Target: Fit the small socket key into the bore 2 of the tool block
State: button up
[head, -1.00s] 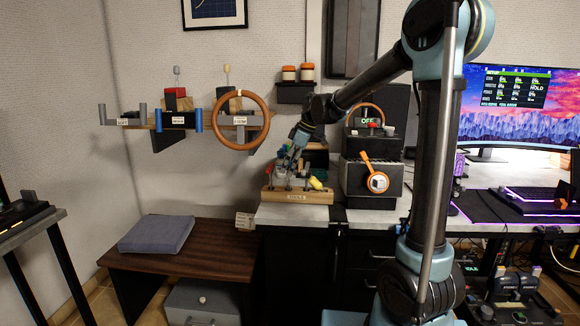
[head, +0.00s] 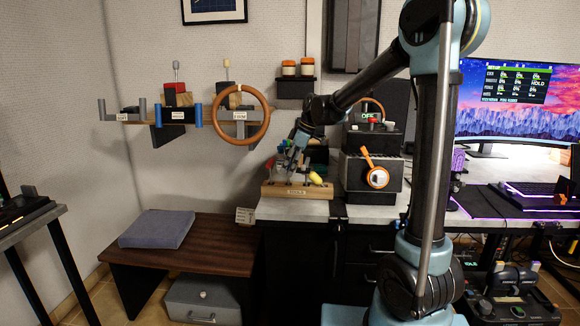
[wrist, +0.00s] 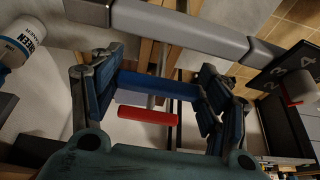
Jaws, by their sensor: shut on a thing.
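The wooden tool block (head: 297,191) stands at the left end of the counter in the head view. My gripper (head: 291,169) is low over it, pointing down. In the wrist view my gripper (wrist: 158,90) is shut on a blue bar (wrist: 157,84) lying across between its fingers, apparently the handle of the small socket key. A separate red bar (wrist: 146,115) shows close by. Fingers and handle hide the key's lower end. I cannot tell which bore is bore 2, nor whether the key touches the block.
A yellow-handled tool (head: 316,179) stands at the block's right. A dark box with an orange handle (head: 371,170) is right of the block. In the wrist view a white bottle (wrist: 18,45) is at left, and a dark numbered plate (wrist: 290,68) at right.

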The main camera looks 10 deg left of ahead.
jog(key=shift+f, duration=0.5)
jog(key=o, duration=1.4)
jog(key=shift+c, duration=0.2)
jog(key=v, duration=1.2)
